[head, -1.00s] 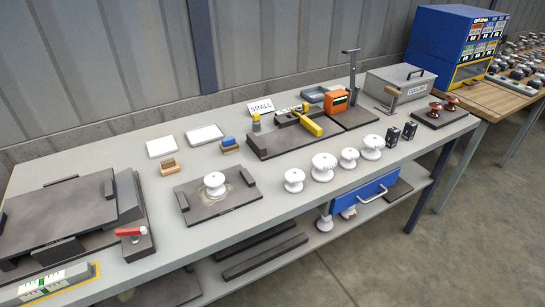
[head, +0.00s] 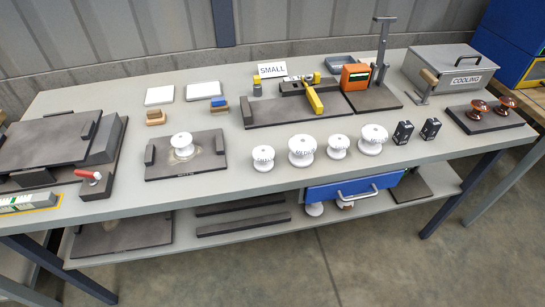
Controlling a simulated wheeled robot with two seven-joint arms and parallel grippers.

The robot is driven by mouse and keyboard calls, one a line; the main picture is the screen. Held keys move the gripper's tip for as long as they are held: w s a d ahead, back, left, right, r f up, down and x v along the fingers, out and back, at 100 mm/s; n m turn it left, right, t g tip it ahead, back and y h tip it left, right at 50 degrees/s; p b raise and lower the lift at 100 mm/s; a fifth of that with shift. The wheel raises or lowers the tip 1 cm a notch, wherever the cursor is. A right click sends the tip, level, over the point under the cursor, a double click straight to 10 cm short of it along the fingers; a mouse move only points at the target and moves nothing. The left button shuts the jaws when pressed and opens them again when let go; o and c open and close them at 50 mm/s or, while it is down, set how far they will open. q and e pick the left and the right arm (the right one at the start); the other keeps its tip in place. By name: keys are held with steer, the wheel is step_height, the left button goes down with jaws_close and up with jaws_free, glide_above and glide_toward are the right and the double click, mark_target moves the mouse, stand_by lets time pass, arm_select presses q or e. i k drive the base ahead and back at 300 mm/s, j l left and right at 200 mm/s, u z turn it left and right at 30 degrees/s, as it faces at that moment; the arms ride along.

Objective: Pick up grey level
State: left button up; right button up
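The grey level (head: 27,203) lies at the left front of the bench in the head view. It is a light grey bar with green vials, resting on a yellow-edged patch. Its left end is cut off by the picture edge. Neither of my grippers shows in this view.
A dark plate fixture (head: 45,148) and a red-handled block (head: 95,185) stand close behind and right of the level. A plate with a white insulator (head: 182,146) is further right. Several white insulators line the front edge. A blue drawer (head: 352,187) hangs below.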

mark_target(46, 199)
steer(key=u, duration=1.95)
steer(key=i+j+z, duration=0.25)
steer(key=j, duration=0.25)
steer(key=i, duration=0.1)
